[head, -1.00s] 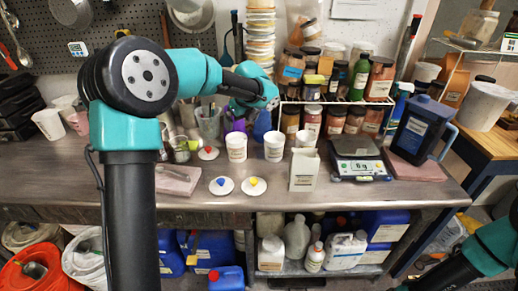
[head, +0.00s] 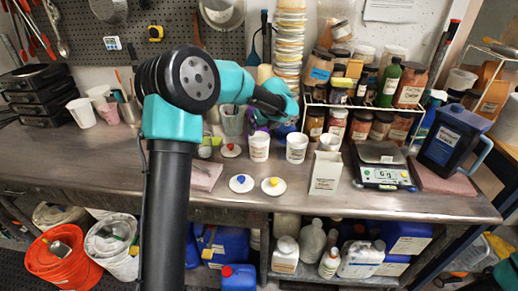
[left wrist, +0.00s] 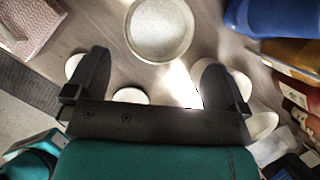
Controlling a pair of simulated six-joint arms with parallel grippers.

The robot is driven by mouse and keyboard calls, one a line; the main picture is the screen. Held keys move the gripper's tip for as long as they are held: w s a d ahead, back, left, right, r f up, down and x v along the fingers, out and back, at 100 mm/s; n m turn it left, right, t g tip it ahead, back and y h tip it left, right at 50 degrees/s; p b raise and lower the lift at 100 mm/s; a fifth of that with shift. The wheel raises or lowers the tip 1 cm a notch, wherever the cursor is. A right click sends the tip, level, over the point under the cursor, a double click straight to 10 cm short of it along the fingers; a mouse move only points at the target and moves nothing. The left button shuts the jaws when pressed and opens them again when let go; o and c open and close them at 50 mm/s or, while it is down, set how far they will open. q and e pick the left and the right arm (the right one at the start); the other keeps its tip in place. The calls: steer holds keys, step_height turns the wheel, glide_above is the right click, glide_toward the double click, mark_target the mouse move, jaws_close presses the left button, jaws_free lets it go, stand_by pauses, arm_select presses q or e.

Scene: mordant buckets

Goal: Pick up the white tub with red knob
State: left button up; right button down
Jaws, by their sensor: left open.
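Several white tubs stand on the metal bench; two are the open tub (head: 259,147) and the open tub (head: 297,148). None shows a clear red knob. A flat white lid with a red knob (head: 231,150) lies left of them. My left gripper (head: 288,112) is over the back of the bench, behind the tubs, its fingers hard to make out in the head view. In the left wrist view the left gripper (left wrist: 155,85) is open and empty. A round pale container (left wrist: 160,28) shows beyond its fingers; I cannot tell which one. My right gripper is out of view.
White lids with a blue knob (head: 241,183) and a yellow knob (head: 273,186) lie at the front. A white carton (head: 325,173), a scale (head: 384,168) and a blue jug (head: 449,140) stand to the right. Jars crowd the rack behind. The left front of the bench is clear.

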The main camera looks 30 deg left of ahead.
arm_select(q)
glide_toward(258, 140)
steer(key=shift+s+f, duration=0.4)
steer(key=shift+f, duration=0.2)
steer(key=shift+s+f, duration=0.45)
steer(key=shift+f, duration=0.15)
steer(key=shift+x, duration=2.55)
steer(key=shift+w, duration=0.1)
steer(key=c, duration=0.8)
